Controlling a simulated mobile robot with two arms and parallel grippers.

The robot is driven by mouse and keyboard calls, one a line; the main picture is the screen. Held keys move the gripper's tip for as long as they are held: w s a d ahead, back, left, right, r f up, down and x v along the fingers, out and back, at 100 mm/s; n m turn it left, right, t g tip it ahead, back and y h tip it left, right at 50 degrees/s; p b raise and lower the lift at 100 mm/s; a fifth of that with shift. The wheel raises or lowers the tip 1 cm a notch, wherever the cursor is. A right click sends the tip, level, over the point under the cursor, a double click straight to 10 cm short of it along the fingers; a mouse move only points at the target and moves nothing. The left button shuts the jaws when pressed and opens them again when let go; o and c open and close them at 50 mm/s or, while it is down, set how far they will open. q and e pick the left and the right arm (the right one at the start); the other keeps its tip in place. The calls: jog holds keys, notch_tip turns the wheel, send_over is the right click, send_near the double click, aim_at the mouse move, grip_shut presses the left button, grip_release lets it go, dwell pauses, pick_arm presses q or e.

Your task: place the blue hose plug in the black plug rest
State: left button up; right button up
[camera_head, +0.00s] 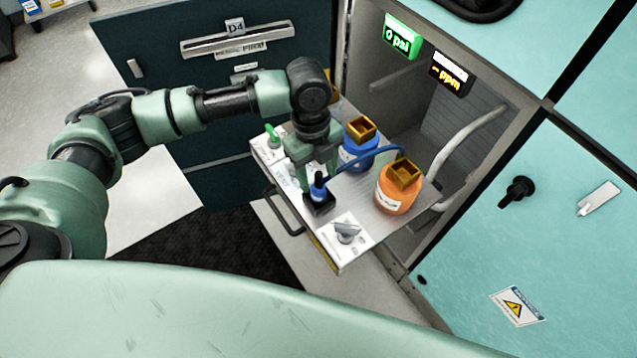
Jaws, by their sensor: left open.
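The blue hose plug (318,187) stands upright in the black plug rest (320,204) at the front edge of the pulled-out metal tray (402,221). A blue hose (368,153) arches from the plug towards the bottles behind. My left gripper (315,181) points down right at the plug, with its fingers around or beside it. It is open; whether the fingers touch the plug cannot be told. The plug's lower end is hidden in the rest. My right gripper is not in view.
A blue bottle (355,153) and an orange bottle (394,194) stand on the tray. A black handle (283,212) juts out. The open cabinet has a white hose (462,146) inside.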

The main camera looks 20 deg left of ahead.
aim_at(315, 182)
pick_arm(q)
notch_tip(315, 182, up, 8)
jog(key=shift+w+a+f, duration=0.15)
jog(key=shift+w+a, duration=0.1)
jog(key=shift+a, duration=0.1)
